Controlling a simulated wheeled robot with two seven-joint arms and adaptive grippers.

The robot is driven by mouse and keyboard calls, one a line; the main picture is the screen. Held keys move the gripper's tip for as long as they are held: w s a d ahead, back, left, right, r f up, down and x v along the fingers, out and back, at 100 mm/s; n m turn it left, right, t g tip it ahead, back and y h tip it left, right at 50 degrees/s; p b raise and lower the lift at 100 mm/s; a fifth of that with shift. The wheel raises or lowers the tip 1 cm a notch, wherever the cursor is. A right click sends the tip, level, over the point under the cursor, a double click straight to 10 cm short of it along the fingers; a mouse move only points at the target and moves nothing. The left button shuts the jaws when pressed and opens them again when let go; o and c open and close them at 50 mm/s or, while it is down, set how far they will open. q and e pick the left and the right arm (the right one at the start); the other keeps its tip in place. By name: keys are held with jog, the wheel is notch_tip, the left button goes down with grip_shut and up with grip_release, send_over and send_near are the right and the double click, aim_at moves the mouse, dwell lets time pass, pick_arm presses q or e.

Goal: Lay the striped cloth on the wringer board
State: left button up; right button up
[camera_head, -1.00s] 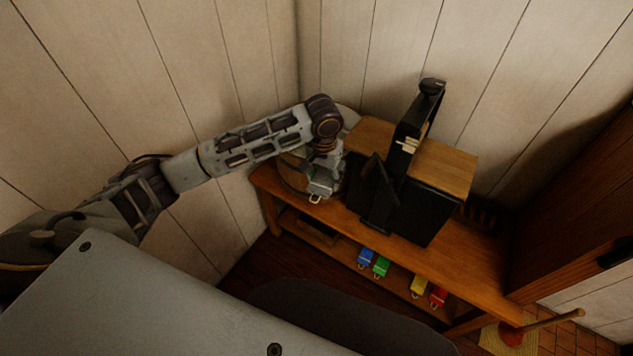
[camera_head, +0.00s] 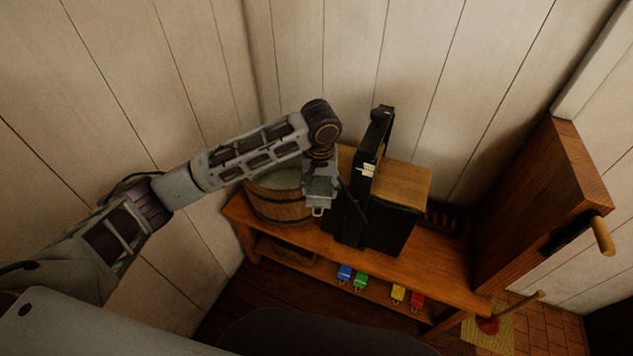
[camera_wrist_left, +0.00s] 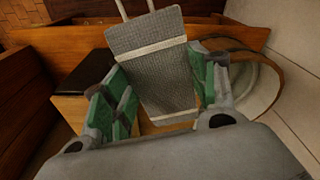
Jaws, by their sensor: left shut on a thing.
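My left gripper (camera_head: 320,180) is shut on the striped cloth. In the left wrist view the cloth (camera_wrist_left: 155,70) is a grey woven piece with pale bands, between the green-padded fingers (camera_wrist_left: 160,92). In the head view, the cloth (camera_head: 318,194) shows small and grey with a pale loop hanging below. It is between the barrel and the black wringer (camera_head: 378,150), overlapping the wringer's left side in the picture. I cannot tell whether they touch. The wringer board (camera_head: 402,186) is the pale wooden top right of the black upright and looks bare. My right gripper is not in view.
A wooden barrel (camera_head: 272,204) stands on the bench (camera_head: 440,262) at the left. A wooden cabinet (camera_head: 535,210) stands at the right. Walls close in the back.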

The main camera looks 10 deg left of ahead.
aim_at(313, 193)
pick_arm(q)
jog(key=n, duration=0.1)
jog(key=s+f+n, duration=0.1)
jog(key=n, duration=0.1)
jog(key=shift+s+a+f, duration=0.1)
jog(key=shift+a+f, duration=0.05)
jog(key=shift+a, duration=0.1)
jog(key=n, duration=0.2)
jog(key=a+n, duration=0.1)
jog(key=shift+s+f+y, duration=0.3)
jog(key=shift+s+f, duration=0.05)
jog(key=n, duration=0.2)
jog(key=a+n, duration=0.1)
jog(key=s+n, duration=0.1)
jog(key=n, duration=0.1)
jog(key=shift+a+n+g, duration=0.2)
jog(key=shift+n+g, duration=0.1)
jog(key=shift+g, duration=0.1)
jog(key=shift+s+a+n+y, duration=0.15)
jog(key=shift+n+y, duration=0.15)
jog(key=shift+n, duration=0.7)
jog(key=shift+n, duration=0.5)
